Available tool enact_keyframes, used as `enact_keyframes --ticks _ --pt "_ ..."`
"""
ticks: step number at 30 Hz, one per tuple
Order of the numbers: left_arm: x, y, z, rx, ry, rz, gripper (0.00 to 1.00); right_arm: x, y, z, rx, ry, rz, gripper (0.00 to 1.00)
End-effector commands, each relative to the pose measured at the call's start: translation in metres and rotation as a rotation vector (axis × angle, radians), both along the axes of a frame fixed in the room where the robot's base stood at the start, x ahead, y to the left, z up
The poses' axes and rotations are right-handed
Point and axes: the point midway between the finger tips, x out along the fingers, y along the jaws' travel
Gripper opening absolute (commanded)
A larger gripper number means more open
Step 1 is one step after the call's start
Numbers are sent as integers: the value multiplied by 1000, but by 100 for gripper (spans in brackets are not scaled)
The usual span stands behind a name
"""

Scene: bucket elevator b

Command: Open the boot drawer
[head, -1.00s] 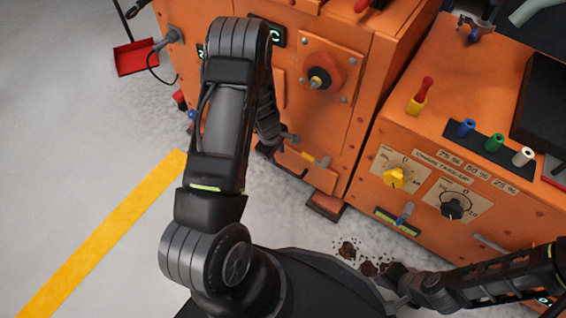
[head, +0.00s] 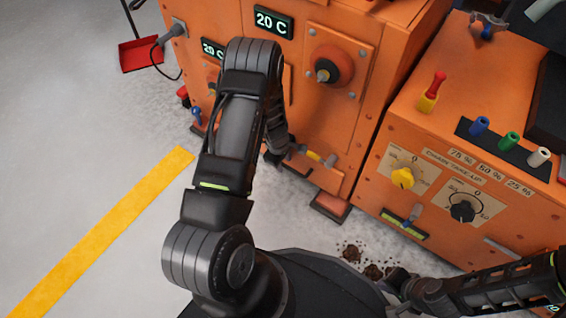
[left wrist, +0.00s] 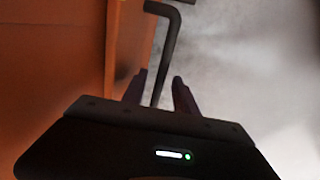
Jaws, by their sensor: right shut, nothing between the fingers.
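The orange machine (head: 342,120) stands in front of me. Low on its front is a panel (head: 318,178) with a small yellow-and-grey lever (head: 318,157) above it; I cannot tell for sure whether this panel is the boot drawer. My left gripper (head: 294,151) is low at the machine's front, mostly hidden by its own arm. In the left wrist view its two fingers (left wrist: 159,90) are apart, with a dark bent rod (left wrist: 167,50) between them; contact is not clear. The orange wall is on the left there. My right gripper (head: 402,284) is shut and empty at the lower right.
An orange control box (head: 470,190) with knobs and coloured pegs stands at the right. Dark crumbs (head: 365,262) lie on the floor. A red dustpan (head: 140,55) is at the upper left. Grey floor is clear around the yellow line (head: 105,230).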

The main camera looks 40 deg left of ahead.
Motion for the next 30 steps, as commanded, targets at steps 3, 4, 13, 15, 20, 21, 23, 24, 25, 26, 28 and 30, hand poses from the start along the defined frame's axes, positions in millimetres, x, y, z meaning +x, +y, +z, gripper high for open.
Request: enact_keyframes --ticks 3,4,13,15,20,21,23,24,25,26,28,30 --pt "0 0 0 0 0 0 35 0 0 0 0 0 0 0" --pt "0 0 0 0 0 0 34 0 0 0 0 0 0 0" --pt "0 0 0 0 0 0 10 0 0 0 0 -1 0 0" --pt "0 0 0 0 0 0 4 0 0 0 0 0 0 0" --pt "0 0 0 0 0 0 0 0 0 1 0 -1 0 0" --pt "0 0 0 0 0 0 0 0 0 1 0 -1 0 0" --pt "0 0 0 0 0 0 0 0 0 1 0 -1 0 0" --pt "0 0 0 0 0 0 0 0 0 1 0 -1 0 0" --pt "0 0 0 0 0 0 0 0 0 1 0 -1 0 0" --pt "0 0 0 0 0 0 0 0 0 1 0 0 0 0" --pt "0 0 0 0 0 0 0 0 0 1 0 0 0 0" --pt "0 0 0 0 0 0 0 0 0 1 0 -1 0 0"
